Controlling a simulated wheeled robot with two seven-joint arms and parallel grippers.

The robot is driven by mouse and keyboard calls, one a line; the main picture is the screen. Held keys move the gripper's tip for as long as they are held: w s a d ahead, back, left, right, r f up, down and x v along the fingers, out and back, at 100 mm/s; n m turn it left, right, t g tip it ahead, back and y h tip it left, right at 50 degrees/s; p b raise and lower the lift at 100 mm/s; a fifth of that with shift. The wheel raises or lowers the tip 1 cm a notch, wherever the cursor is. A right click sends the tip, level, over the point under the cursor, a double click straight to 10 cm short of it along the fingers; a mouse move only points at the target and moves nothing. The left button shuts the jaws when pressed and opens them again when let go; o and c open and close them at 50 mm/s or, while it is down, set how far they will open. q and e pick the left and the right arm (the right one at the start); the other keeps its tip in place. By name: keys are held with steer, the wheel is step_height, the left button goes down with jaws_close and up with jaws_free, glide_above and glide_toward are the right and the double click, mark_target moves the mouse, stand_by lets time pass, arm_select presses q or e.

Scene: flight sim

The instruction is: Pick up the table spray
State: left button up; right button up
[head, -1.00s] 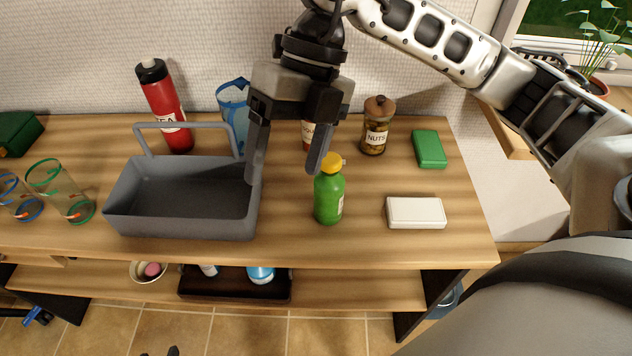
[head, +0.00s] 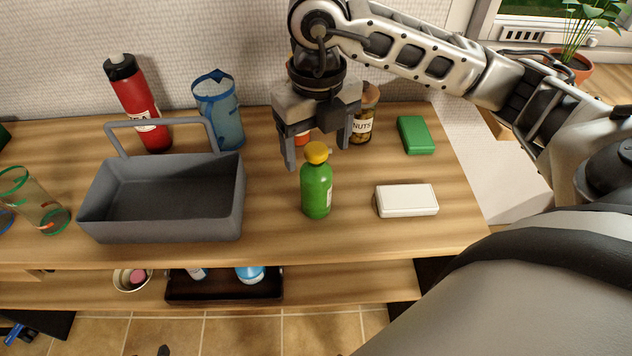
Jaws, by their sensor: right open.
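The table spray, a green bottle with a yellow top (head: 316,190), stands upright on the wooden table (head: 400,240) near its middle. My right gripper (head: 317,157) hangs from above with its fingers pointing down and spread open. Its fingertips appear either side of the yellow top, and nothing is held between them. I cannot tell exactly how far behind or above the bottle the fingers are. My left gripper is not in view.
A grey caddy (head: 160,220) stands left of the bottle. A red bottle (head: 138,105), a blue pitcher (head: 222,115) and a nuts jar (head: 363,125) stand behind. A white box (head: 406,201) and a green box (head: 415,135) lie to the right.

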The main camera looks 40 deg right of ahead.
mark_target(316, 164)
steer(key=f, duration=0.5)
steer(key=shift+s+a, duration=0.1)
steer(key=shift+a, duration=0.1)
steer(key=c, duration=1.5)
steer(key=shift+r, duration=0.15)
steer(key=shift+c, duration=0.2)
